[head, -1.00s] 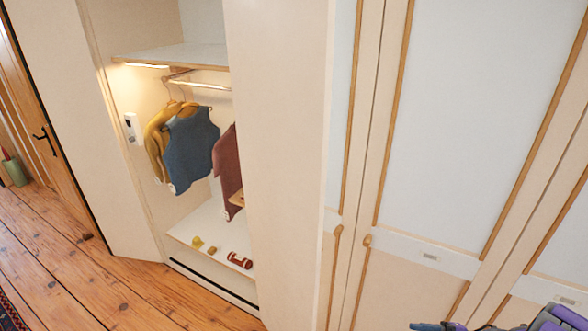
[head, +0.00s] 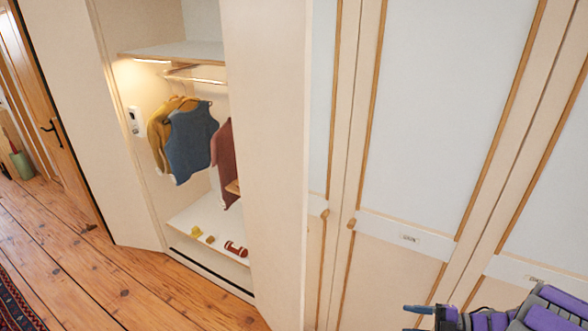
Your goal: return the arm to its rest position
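My arm (head: 535,312), purple and grey, reaches in from the lower right corner of the head view. My gripper (head: 412,319) is at its left end, at the bottom edge of the picture. Its two dark fingers point left with a gap between them, and nothing shows in the gap. The lower finger is partly cut off by the picture's edge. The gripper appears in front of the closed wardrobe doors (head: 400,262); its distance from them is hard to tell.
An open wardrobe bay (head: 188,222) holds hanging clothes (head: 192,140) and several small items on its floor. An open door panel (head: 265,150) stands beside it. Wooden floor (head: 90,280) is clear at left, with a rug (head: 15,305) at the edge.

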